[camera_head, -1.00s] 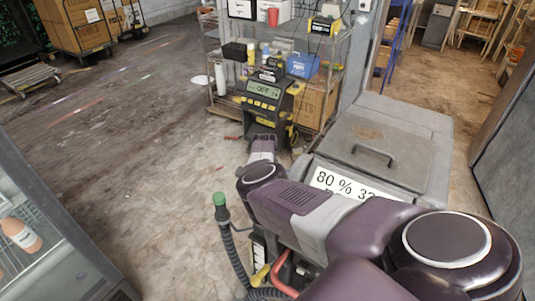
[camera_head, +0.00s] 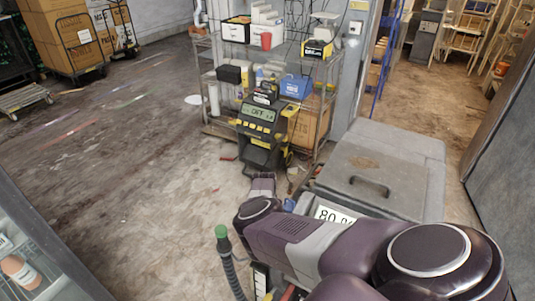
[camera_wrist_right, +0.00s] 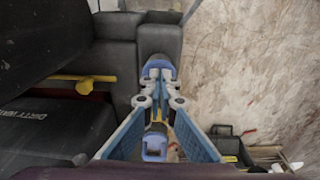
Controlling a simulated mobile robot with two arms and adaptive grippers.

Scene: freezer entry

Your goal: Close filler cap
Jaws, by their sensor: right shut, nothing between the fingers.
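In the right wrist view my right gripper (camera_wrist_right: 158,74) is shut and empty, its blue-padded fingers meeting at the picture's middle. Its tips overlap a dark rounded part (camera_wrist_right: 160,40) beside a black tank; I cannot tell whether they touch. I cannot make out the filler cap for certain. In the head view my right arm reaches in from the lower right, its far end in front of a black and yellow machine (camera_head: 262,125) whose display reads OFF. A small blue patch (camera_head: 290,204) shows beside the arm; I cannot tell what it is. My left gripper is not in view.
A grey lidded box (camera_head: 374,178) with a handle stands right of the machine. A green-topped hose (camera_head: 222,232) rises left of my arm. A loaded wire shelf (camera_head: 233,52) stands behind. The wrist view shows a yellow bar (camera_wrist_right: 95,80). Floor at left is open.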

